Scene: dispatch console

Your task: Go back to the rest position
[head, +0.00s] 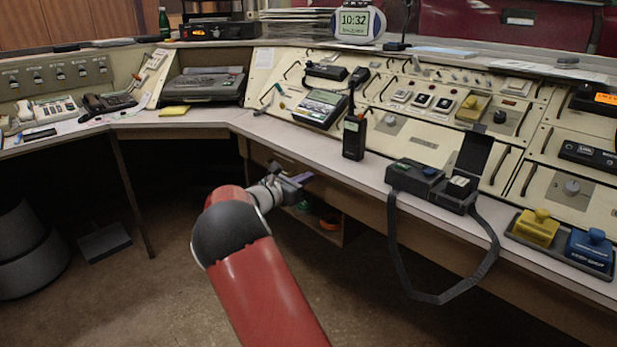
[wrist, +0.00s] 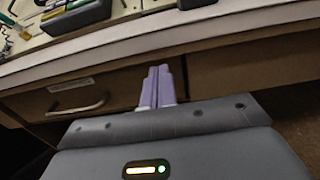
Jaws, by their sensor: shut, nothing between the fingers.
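My gripper (head: 301,178) is at the end of my red arm, in front of the console desk and just below the level of its top. In the wrist view its two pale purple fingers (wrist: 157,86) are together, with nothing between them. They point toward the desk's front, where a drawer with a metal handle (wrist: 78,104) shows to the left. In the head view my arm hides part of the floor and the desk's underside.
The desk edge (head: 330,163) runs close by my gripper. A black radio (head: 354,137) stands upright near that edge. A black device (head: 430,183) has a strap (head: 428,297) hanging over the front. An open shelf with green and orange things lies below.

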